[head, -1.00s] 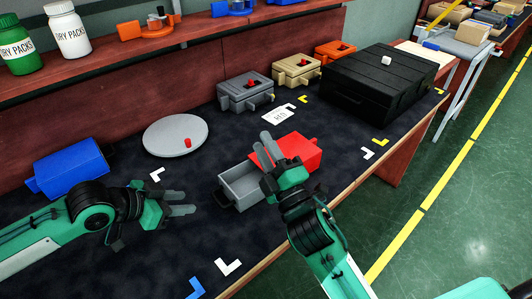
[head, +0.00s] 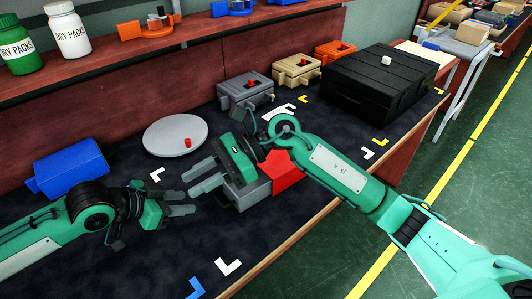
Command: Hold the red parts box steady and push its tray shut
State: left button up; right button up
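The red parts box (head: 284,176) sits on the dark mat, partly hidden under my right arm. Its grey tray (head: 253,196) sticks out toward the left, and part of the tray is covered by my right gripper. My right gripper (head: 203,178) is open and empty, with its fingers pointing left, over and past the tray's handle end. I cannot tell whether it touches the tray. My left gripper (head: 184,203) is open and empty, left of the tray and apart from the box, its fingers pointing right toward the tray.
A round grey plate (head: 165,138) with a small red piece (head: 187,142) lies behind my grippers. A blue box (head: 72,168) is at left. Grey (head: 243,94) and tan (head: 295,73) boxes and a black case (head: 375,85) stand at the back.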

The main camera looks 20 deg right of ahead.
jog(key=w+d+f+n+h, duration=0.2)
jog(key=w+d+f+h, duration=0.2)
jog(key=d+h, duration=0.25)
jog(key=t+h, duration=0.1)
jog(key=h, duration=0.3)
send_near(251, 205)
jog(key=x, duration=0.3)
jog(key=a+x, duration=0.1)
jog(key=x, duration=0.3)
jog(key=shift+s, duration=0.2)
grip_shut()
jog(key=shift+r, duration=0.1)
dwell(0.4)
